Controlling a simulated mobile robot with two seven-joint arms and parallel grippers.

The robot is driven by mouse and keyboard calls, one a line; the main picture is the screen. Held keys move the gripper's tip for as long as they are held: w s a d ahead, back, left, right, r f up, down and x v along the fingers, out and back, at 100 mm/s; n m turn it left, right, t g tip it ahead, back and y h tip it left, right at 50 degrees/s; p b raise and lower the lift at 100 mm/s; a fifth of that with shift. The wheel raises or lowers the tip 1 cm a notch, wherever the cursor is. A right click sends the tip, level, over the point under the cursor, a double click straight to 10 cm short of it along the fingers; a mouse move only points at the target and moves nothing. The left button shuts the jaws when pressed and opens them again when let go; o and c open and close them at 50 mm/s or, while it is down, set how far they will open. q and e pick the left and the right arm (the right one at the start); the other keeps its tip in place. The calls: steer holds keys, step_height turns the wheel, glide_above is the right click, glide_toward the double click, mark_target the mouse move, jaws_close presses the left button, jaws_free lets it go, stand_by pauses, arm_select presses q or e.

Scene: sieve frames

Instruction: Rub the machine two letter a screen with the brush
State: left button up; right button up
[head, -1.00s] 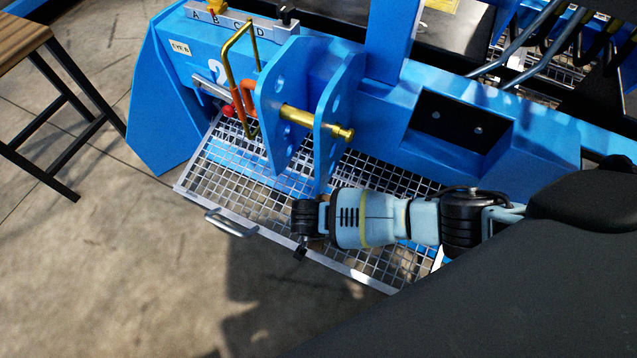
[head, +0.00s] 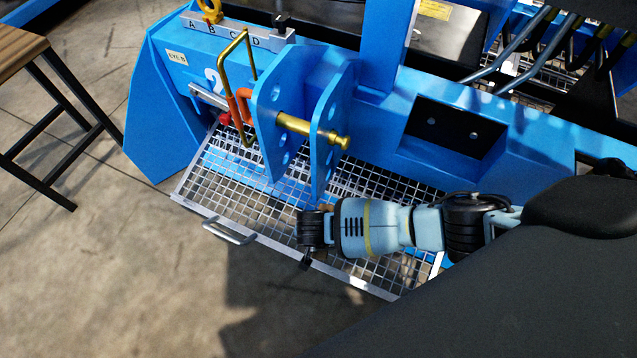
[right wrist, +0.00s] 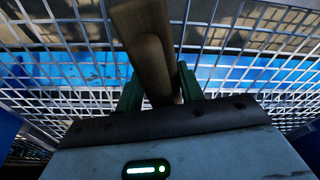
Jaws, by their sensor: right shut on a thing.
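The blue machine (head: 150,120) carries a white number 2 and a grey rail (head: 262,38) lettered A, B, C, D. A metal mesh screen (head: 228,165) with a front handle (head: 229,232) lies low against it. My right gripper (head: 306,246) is over the screen's front part. In the right wrist view, its green fingers (right wrist: 160,88) are shut on the brush's wooden handle (right wrist: 144,28), with mesh behind it. The brush's bristles are not seen, so contact with the mesh cannot be told. My left gripper is not in view.
Two blue bracket plates with a brass pin (head: 305,127) stand over the screen, left of my right arm. A bent brass rod with orange parts (head: 240,100) is beside them. A wooden-topped stool (head: 22,42) stands far left. The floor in front is clear.

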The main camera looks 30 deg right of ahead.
steer(key=shift+s+d+r+p, duration=0.15)
steer(key=shift+s+d+p, duration=0.3)
steer(key=shift+s, duration=0.25)
steer(key=shift+d, duration=0.1)
steer(key=shift+s, duration=0.15)
steer(key=shift+s+d+f+p, duration=0.25)
steer(key=shift+s+d+p, duration=0.4)
steer(key=shift+s+d, duration=0.55)
steer(key=shift+s, duration=0.15)
steer(key=shift+s+d+r+p, duration=0.15)
steer(key=shift+s+d+p, duration=0.75)
steer(key=shift+s, duration=0.45)
steer(key=shift+d, duration=0.15)
